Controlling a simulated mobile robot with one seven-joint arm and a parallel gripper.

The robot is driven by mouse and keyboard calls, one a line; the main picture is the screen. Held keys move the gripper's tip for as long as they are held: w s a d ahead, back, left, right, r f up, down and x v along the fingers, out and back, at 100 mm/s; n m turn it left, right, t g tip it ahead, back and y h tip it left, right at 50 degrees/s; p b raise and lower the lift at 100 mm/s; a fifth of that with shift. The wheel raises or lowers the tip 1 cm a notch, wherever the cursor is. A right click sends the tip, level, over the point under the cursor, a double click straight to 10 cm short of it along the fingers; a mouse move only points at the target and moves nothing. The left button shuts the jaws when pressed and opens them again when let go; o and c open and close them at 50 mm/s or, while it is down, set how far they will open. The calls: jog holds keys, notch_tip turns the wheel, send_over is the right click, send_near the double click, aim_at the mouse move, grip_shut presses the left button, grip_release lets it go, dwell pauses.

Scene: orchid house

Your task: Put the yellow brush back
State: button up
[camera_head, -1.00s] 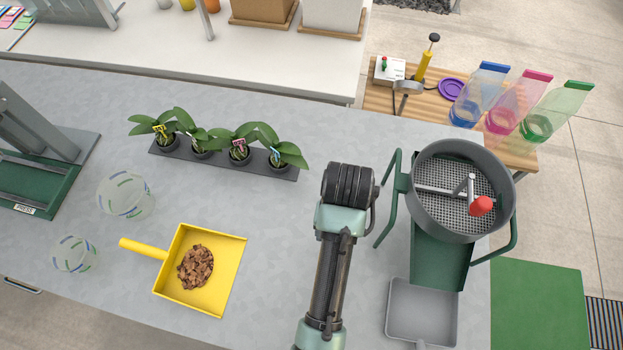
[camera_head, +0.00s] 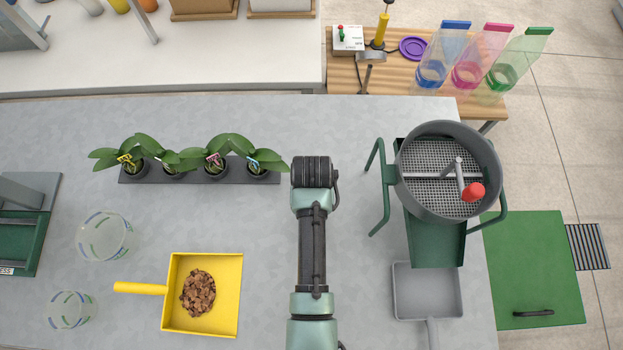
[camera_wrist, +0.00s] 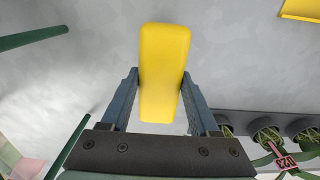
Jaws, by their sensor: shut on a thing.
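My gripper (camera_wrist: 160,88) is shut on the yellow brush (camera_wrist: 164,60), with its two blue-grey fingers on either side of it. In the wrist view only a smooth, rounded yellow block shows; no bristles are visible. In the head view my arm's dark end is over the grey bench (camera_head: 265,225), between the orchid row and the green sieve machine. The gripper and brush are hidden beneath the arm there. The yellow dustpan (camera_head: 231,265) lies to the left of my arm with a pile of brown chips (camera_head: 198,292) in it. Its edge also shows in the wrist view (camera_wrist: 301,9).
Several potted orchids stand in a dark tray (camera_head: 130,178). The sieve machine (camera_head: 435,235) and a grey scoop (camera_head: 428,292) are to the right. Two clear round vessels (camera_head: 104,237) (camera_head: 70,310) are at left. Bare bench lies between the dustpan and orchids.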

jog(key=shift+f, duration=1.1)
jog(key=shift+f, duration=0.1)
jog(key=shift+f, duration=0.1)
jog(key=o, duration=1.3)
